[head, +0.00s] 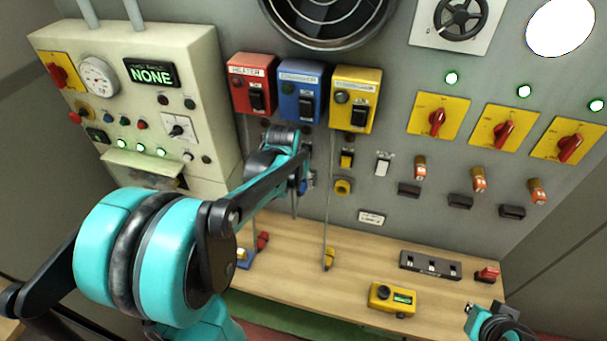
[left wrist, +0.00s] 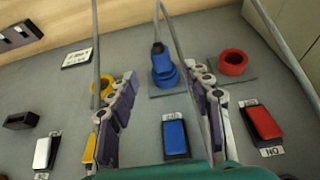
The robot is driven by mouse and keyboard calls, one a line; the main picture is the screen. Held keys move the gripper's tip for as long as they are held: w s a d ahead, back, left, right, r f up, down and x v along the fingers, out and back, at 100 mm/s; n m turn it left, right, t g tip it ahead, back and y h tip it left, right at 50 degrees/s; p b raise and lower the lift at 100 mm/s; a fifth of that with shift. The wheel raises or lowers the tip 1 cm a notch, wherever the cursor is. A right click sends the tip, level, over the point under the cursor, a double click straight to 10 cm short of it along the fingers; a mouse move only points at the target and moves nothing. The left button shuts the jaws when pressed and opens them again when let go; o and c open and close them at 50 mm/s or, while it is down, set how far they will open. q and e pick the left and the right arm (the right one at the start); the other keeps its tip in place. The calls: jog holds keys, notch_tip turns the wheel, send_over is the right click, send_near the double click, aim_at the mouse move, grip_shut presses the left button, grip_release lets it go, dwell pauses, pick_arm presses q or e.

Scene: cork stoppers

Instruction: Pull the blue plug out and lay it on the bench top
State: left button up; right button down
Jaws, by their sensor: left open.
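The blue plug (left wrist: 160,62) sits in the blue socket (left wrist: 166,80) on the wall panel, its grey cord attached. My left gripper (left wrist: 166,73) is open, its two fingers apart on either side of the plug in the left wrist view. I cannot tell whether the fingers reach the plug's depth, and neither appears to touch it. In the head view my left arm covers most of the plug and socket. The wooden bench top (head: 375,269) lies below the panel. My right gripper (head: 497,322) shows partly at the lower right; its jaws are unclear.
A red plug (head: 262,241) and a yellow plug (head: 329,257) lie on the bench. The red socket (left wrist: 233,63) is empty. A blue switch (left wrist: 175,137) sits beside the blue socket. A yellow device (head: 392,299) and a dark strip (head: 430,264) occupy the bench's right part.

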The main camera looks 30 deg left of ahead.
aim_at(300, 189)
pick_arm(q)
jog(key=b+x, duration=0.1)
jog(key=x, duration=0.6)
jog(key=shift+a, duration=0.1)
jog(key=shift+c, duration=0.3)
grip_shut()
